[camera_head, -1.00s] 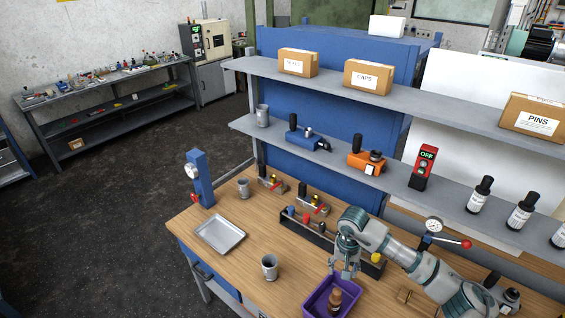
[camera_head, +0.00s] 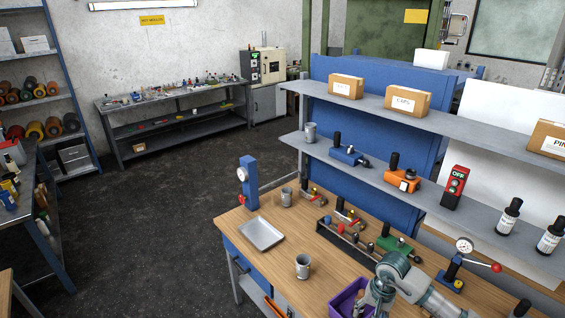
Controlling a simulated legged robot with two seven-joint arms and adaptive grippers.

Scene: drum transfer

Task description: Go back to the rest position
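My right arm comes in from the lower right over the wooden workbench (camera_head: 300,238). Its gripper (camera_head: 375,308) is at the bottom edge of the view, at the right side of a purple bin (camera_head: 343,300). The fingertips are cut off or hidden, so I cannot tell whether it is open or shut. The bin is partly cut off by the frame and partly covered by the gripper. A small brown thing shows in it beside the gripper. My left gripper is not in view.
On the bench are a metal tray (camera_head: 261,233), a grey cup (camera_head: 303,266), a black tool rack (camera_head: 345,240) and a dial gauge stand (camera_head: 455,268). A grey shelf (camera_head: 430,190) with tools and bottles runs behind. The floor at left is open, with racks beyond.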

